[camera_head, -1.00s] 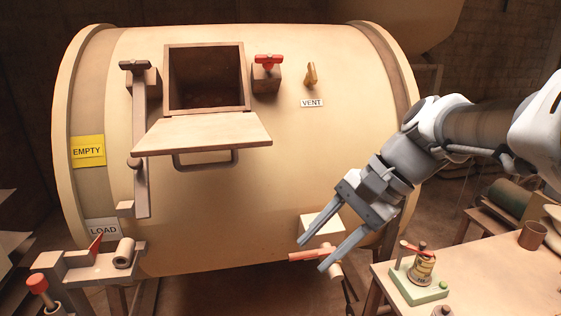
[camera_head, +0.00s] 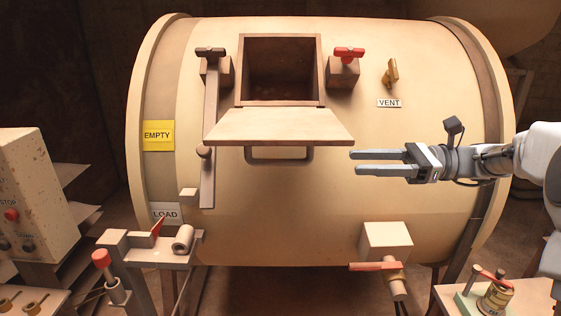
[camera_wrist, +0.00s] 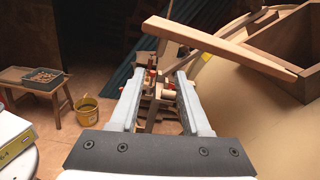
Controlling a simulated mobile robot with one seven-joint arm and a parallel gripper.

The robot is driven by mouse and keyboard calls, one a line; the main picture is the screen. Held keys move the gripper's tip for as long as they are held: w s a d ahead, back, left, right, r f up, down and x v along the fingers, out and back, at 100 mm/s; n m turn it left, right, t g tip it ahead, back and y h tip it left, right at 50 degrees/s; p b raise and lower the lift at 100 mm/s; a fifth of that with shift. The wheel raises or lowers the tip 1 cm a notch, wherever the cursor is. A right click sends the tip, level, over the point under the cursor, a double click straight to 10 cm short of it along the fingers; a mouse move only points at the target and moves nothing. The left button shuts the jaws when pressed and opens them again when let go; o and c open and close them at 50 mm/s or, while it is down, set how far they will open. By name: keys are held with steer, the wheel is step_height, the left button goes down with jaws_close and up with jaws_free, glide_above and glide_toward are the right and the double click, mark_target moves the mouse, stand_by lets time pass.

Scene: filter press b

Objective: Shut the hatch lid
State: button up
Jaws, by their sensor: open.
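The hatch lid (camera_head: 280,127) hangs open, tilted outward from the lower edge of the square hatch opening (camera_head: 280,70) on the cream drum (camera_head: 330,190). A curved handle (camera_head: 280,158) shows under the lid. My gripper (camera_head: 352,162) is open and empty, to the right of the lid and slightly lower, its fingers pointing left and apart from the lid. In the wrist view the lid (camera_wrist: 220,45) crosses edge-on above and beyond the open fingers (camera_wrist: 155,85), with the hatch frame (camera_wrist: 295,50) at the right.
A long latch bar (camera_head: 209,130) stands left of the opening. A red-handled clamp (camera_head: 347,65) and the yellow vent handle (camera_head: 391,73) are to the right. A white box (camera_head: 386,240) and red-handled valve (camera_head: 378,267) sit below my gripper. A control box (camera_head: 30,200) stands at left.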

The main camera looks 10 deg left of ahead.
steer(key=p, duration=0.1)
glide_toward(255, 163)
steer(key=x, duration=0.5)
steer(key=shift+w+a+f, duration=0.1)
steer(key=shift+w+a, duration=0.2)
jaws_close()
stand_by(1.1)
